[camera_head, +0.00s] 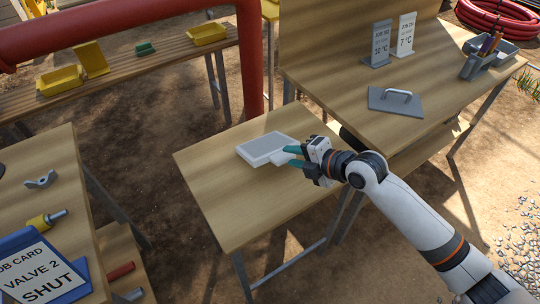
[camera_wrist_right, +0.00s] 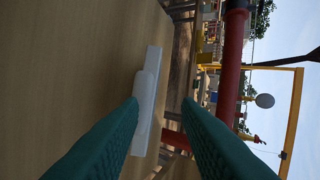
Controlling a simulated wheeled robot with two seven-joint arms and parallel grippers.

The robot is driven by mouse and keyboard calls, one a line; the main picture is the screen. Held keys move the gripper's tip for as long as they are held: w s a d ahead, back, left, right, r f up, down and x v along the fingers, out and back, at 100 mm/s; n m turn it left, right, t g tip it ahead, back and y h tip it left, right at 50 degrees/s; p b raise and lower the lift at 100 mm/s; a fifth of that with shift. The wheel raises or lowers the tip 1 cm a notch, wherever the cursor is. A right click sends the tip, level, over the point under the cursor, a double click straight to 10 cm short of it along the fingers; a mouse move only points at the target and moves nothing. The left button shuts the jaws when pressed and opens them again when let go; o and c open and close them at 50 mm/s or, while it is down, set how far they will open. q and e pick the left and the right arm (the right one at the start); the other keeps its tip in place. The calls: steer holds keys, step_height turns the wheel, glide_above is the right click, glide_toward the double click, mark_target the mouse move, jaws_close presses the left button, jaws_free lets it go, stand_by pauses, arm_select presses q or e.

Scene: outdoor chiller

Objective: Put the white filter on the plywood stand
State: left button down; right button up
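The white filter (camera_head: 265,149) is a flat white slab with a grey top face and a short tab. It appears to lie flat on the low plywood stand (camera_head: 235,205), near its back edge. In the right wrist view the filter (camera_wrist_right: 147,100) shows edge-on just beyond the fingertips, over the plywood surface (camera_wrist_right: 70,70). My right gripper (camera_head: 291,157) is at the filter's tab side, its teal fingers apart. In the wrist view the gripper (camera_wrist_right: 160,103) has a wide gap, and one fingertip overlaps the filter; contact cannot be told. My left gripper is out of view.
A higher bench (camera_head: 340,75) stands behind on the right, with a grey handled plate (camera_head: 396,101) and two temperature signs. A red pipe (camera_head: 250,60) rises behind the stand. A left table (camera_head: 50,160) holds a job card. The stand's front half is clear.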

steer(key=p+v, duration=0.1)
steer(key=v, duration=0.2)
steer(key=shift+s+d, duration=0.1)
steer(key=shift+s, duration=0.05)
step_height(320, 180, up, 8)
steer(key=s+d+p, duration=0.1)
steer(key=d+p, duration=0.1)
steer(key=p, duration=0.4)
steer(key=shift+s+f, duration=0.25)
steer(key=shift+s, duration=0.05)
